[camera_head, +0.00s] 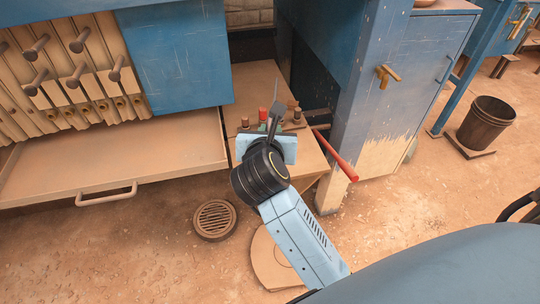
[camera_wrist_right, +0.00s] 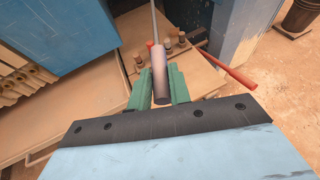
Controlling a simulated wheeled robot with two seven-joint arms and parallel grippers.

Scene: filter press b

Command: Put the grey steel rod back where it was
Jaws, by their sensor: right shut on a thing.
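The grey steel rod (camera_wrist_right: 160,78) stands out between the two green fingers of my right gripper (camera_wrist_right: 161,82) in the wrist view. Its thick part lies between the fingers, and a thinner grey length (camera_wrist_right: 154,22) runs on towards the top edge. In the head view my right gripper (camera_head: 270,127) is over the small tan bench, and the dark rod (camera_head: 277,112) sticks up from it, partly hidden by the wrist. I cannot tell whether the rod touches anything on the bench. My left gripper is in neither view.
The tan bench (camera_head: 253,82) carries brown knobs (camera_head: 297,113) and a red lever (camera_head: 336,156) jutting right. A blue cabinet (camera_head: 385,95) stands to the right. Left are a wide tray (camera_head: 120,152) and a plate stack with pegs (camera_head: 75,75). A bucket (camera_head: 486,122) stands far right.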

